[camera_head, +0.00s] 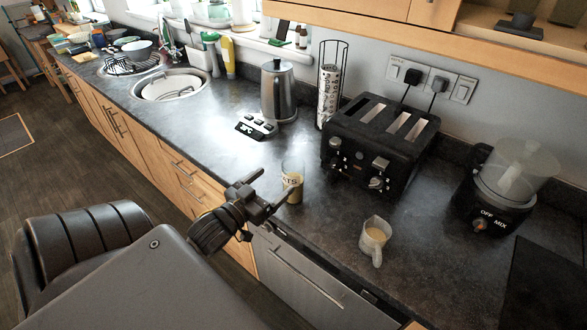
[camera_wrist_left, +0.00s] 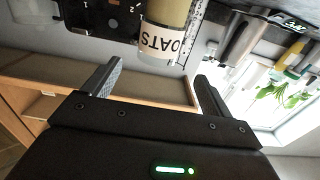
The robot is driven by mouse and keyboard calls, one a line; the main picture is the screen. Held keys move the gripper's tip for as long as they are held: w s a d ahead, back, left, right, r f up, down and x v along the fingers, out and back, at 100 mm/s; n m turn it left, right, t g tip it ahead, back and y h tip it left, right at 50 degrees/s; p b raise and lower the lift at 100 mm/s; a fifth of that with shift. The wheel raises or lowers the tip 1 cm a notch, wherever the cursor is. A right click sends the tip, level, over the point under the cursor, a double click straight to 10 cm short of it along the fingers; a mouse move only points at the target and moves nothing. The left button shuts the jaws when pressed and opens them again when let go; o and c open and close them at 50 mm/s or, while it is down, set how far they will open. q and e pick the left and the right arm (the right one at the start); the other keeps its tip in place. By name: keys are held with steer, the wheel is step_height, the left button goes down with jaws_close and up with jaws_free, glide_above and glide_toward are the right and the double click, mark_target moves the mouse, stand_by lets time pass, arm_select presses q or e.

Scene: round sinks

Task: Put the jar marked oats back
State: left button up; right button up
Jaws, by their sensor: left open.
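The oats jar (camera_head: 292,184) is a clear glass jar with pale contents and a white label. It stands upright near the front edge of the dark counter (camera_head: 226,158), left of the toaster. In the left wrist view the jar (camera_wrist_left: 163,38) appears inverted, with "OATS" readable on its label. My left gripper (camera_head: 267,216) is open and empty, at the counter's front edge just short of the jar. In the wrist view the jar lies ahead of the gap between the fingers (camera_wrist_left: 157,76), apart from both. My right gripper is not in view.
A black toaster (camera_head: 378,143) stands right of the jar, with a small jug (camera_head: 374,240) in front. A scale (camera_head: 256,126), kettle (camera_head: 278,92) and wire rack with cups (camera_head: 329,90) are behind. A blender (camera_head: 497,190) stands at right. Wall cabinets overhang the counter.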

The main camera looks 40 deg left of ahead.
mark_target(285, 172)
arm_select(q)
steer(key=w+p, duration=0.1)
steer(key=w, duration=0.4)
steer(key=shift+w, duration=0.35)
steer(key=shift+w+r+p, duration=0.15)
steer(key=shift+w+p, duration=0.1)
steer(key=shift+p, duration=0.35)
steer(key=w+p, duration=0.2)
steer(key=w, duration=0.1)
steer(key=shift+w+d, duration=0.1)
steer(key=shift+w, duration=0.75)
steer(key=shift+s, duration=0.15)
